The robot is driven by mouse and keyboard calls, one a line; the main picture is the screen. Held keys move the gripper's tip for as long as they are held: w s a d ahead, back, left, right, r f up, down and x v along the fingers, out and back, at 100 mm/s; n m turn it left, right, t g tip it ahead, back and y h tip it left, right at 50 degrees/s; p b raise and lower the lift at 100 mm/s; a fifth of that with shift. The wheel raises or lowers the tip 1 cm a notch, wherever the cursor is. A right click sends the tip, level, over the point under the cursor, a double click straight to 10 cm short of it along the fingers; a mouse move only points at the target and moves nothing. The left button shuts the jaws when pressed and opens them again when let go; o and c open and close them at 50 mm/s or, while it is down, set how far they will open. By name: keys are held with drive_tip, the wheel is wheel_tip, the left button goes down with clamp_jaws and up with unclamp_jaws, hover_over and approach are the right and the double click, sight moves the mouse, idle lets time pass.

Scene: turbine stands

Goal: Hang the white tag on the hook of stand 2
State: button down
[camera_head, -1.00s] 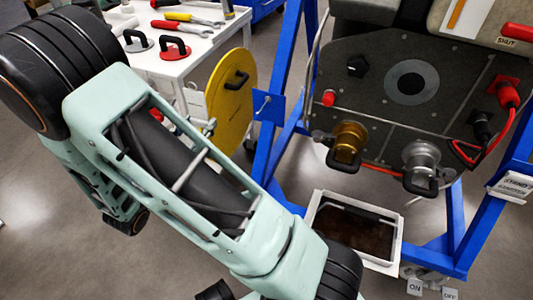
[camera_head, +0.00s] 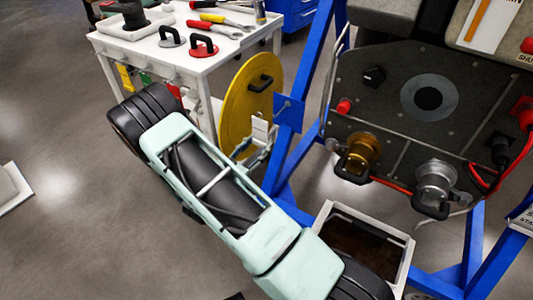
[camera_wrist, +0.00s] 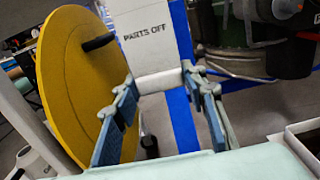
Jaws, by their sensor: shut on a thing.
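The white tag (camera_wrist: 142,30), lettered "PARTS OFF", is held between the fingertips of my gripper (camera_wrist: 159,78) in the wrist view. In the head view the tag (camera_head: 260,129) stands roughly upright above my gripper (camera_head: 262,150), in front of the yellow disc. Just right of it is a blue plate (camera_head: 296,113) on the blue frame of the stand (camera_head: 322,60), with a small hook (camera_head: 287,103) on its face. The tag appears left of the hook and apart from it. The tag's hole is not visible, and the depth gap cannot be told.
A yellow disc (camera_head: 238,105) with a black handle stands behind my gripper, beside a white tool table (camera_head: 185,62). The stand carries a dark panel (camera_head: 400,140) with brass and silver fittings. A white-rimmed tray (camera_head: 405,262) lies below. A partly cut-off stand label (camera_head: 522,220) is at right.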

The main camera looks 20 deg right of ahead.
drive_tip(key=w+d+f+b, duration=0.1)
drive_tip(key=w+d+f, duration=0.3)
drive_tip(key=d, duration=0.3)
drive_tip(key=shift+w+f, duration=0.15)
drive_tip(key=shift+f, duration=0.65)
drive_tip(key=shift+w+d, duration=0.35)
drive_tip(key=shift+d, duration=0.1)
idle(0.9)
drive_tip(key=c, duration=1.1)
unclamp_jaws()
drive_tip(key=shift+c, duration=0.2)
drive_tip(key=shift+o, duration=0.9)
drive_tip(key=shift+a, duration=0.1)
drive_tip(key=p+v, duration=0.1)
drive_tip(key=v, duration=0.6)
